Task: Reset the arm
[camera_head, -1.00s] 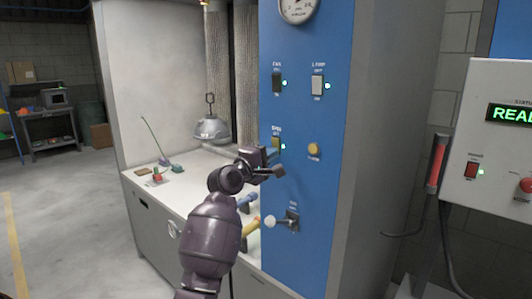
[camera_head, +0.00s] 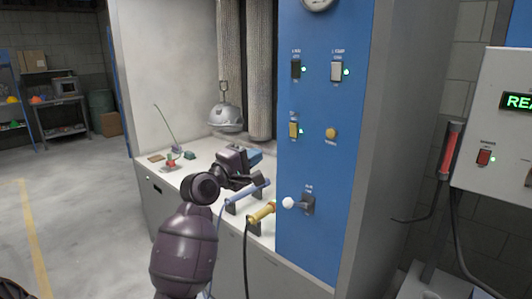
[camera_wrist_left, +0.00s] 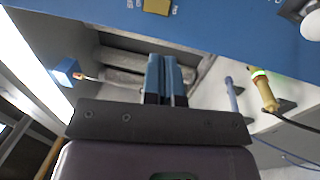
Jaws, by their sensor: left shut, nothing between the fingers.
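My left arm (camera_head: 186,245) rises from the bottom of the head view and bends at the wrist over the white worktop. My left gripper (camera_head: 254,156) is in front of the blue panel's left edge, above the worktop, and is partly hidden by its own wrist. In the left wrist view its two blue fingers (camera_wrist_left: 166,78) are close together with nothing between them. The gripper is apart from the blue control panel (camera_head: 320,110). My right gripper is not in view.
The panel carries switches, a yellow button (camera_head: 330,133) and a white-knobbed lever (camera_head: 289,203). Blue (camera_head: 246,194) and yellow (camera_head: 262,212) handled tools rest in holders close below the gripper. A metal hood lamp (camera_head: 225,118) hangs behind. Open floor lies left.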

